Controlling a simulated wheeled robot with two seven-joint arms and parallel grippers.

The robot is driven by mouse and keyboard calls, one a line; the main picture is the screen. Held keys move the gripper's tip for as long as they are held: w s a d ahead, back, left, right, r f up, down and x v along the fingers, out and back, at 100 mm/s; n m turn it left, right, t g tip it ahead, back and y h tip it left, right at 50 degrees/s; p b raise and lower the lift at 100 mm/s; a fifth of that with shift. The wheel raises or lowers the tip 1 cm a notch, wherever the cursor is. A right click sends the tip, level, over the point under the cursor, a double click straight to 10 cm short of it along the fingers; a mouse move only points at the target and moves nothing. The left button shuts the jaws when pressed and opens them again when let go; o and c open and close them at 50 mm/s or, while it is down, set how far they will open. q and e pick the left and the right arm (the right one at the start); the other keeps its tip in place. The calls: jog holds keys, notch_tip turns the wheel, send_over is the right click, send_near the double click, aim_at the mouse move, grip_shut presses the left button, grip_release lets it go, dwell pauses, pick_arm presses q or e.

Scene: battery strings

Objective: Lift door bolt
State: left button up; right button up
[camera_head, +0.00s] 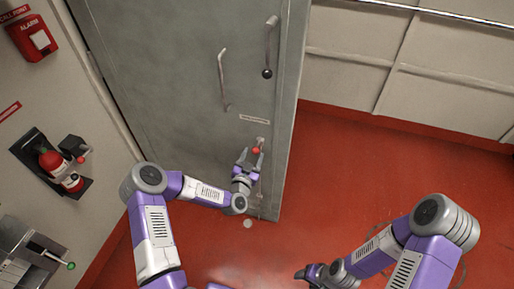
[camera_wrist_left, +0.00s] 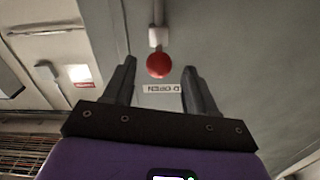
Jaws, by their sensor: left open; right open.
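The grey door (camera_head: 165,75) fills the upper middle of the head view. The door bolt shows as a red ball knob (camera_head: 256,150) low on the door near its right edge, below a small label (camera_head: 254,119). In the left wrist view the red knob (camera_wrist_left: 160,65) hangs from a pale rod (camera_wrist_left: 158,30). My left gripper (camera_head: 250,158) is open at the knob; the knob appears between or just beyond its fingertips (camera_wrist_left: 160,72), and I cannot tell if they touch. My right gripper (camera_head: 303,274) is low in the head view, away from the door; its fingers are small there.
A long door handle (camera_head: 223,80) and a lever with a black ball (camera_head: 269,50) are higher on the door. A fire extinguisher (camera_head: 60,170) and a red alarm box (camera_head: 32,38) are on the left wall. The red floor (camera_head: 400,160) right of the door is clear.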

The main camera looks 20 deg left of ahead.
aim_at(257, 146)
pick_arm(q)
jog(key=w+b, duration=0.1)
jog(key=w, duration=0.4)
jog(key=shift+w+d, duration=0.15)
jog(key=shift+w, duration=0.2)
jog(key=shift+c, duration=0.2)
grip_shut()
